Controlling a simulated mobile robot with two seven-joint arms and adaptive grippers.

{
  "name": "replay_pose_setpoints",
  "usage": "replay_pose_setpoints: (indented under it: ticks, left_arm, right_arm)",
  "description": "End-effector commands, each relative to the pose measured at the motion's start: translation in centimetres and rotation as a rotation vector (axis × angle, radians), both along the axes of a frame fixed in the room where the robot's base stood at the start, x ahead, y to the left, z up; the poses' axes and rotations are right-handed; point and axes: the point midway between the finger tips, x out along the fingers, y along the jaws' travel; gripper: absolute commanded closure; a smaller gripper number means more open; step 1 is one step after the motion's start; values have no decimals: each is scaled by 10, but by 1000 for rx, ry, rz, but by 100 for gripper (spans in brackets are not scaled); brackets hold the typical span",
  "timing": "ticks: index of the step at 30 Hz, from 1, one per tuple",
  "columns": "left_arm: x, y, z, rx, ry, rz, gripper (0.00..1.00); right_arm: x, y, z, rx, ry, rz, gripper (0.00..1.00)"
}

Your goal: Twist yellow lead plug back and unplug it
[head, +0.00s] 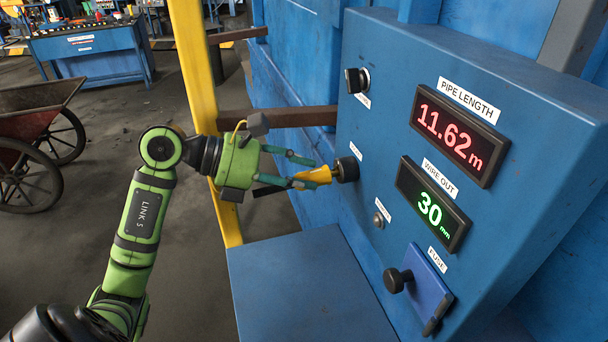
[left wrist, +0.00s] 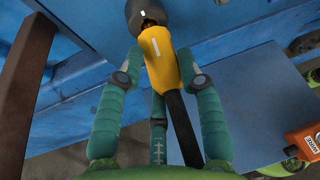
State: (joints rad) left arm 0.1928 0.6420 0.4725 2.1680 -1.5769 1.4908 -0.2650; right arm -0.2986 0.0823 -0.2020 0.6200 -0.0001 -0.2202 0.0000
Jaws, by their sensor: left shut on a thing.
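The yellow lead plug (head: 318,175) is at the black round socket (head: 347,169) on the blue panel's left side. In the left wrist view the plug (left wrist: 161,62) points up to the black socket (left wrist: 148,14), and its front end meets the socket. A white mark shows on the plug and another on the socket rim. A black lead (left wrist: 184,128) runs back from the plug between my fingers. My left gripper (head: 306,172) is shut on the plug, with a teal finger on each side in the left wrist view (left wrist: 160,82). My right gripper is not in view.
The blue panel (head: 385,140) carries a red "11.62" display (head: 452,135), a green "30" display (head: 431,208), a black knob (head: 357,80) and a fuse cover (head: 428,287). A blue box top (head: 300,290) lies below the plug. A yellow post (head: 192,70) stands behind my arm.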

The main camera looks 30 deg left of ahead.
Motion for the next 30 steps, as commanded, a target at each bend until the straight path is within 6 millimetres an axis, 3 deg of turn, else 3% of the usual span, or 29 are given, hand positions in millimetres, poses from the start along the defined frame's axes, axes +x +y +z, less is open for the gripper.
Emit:
replay_pose_setpoints:
  ticks: [30]
  left_arm:
    - [-30, 23, -1, 3, 3, -4, 100]
  right_arm:
    - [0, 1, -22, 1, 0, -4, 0]
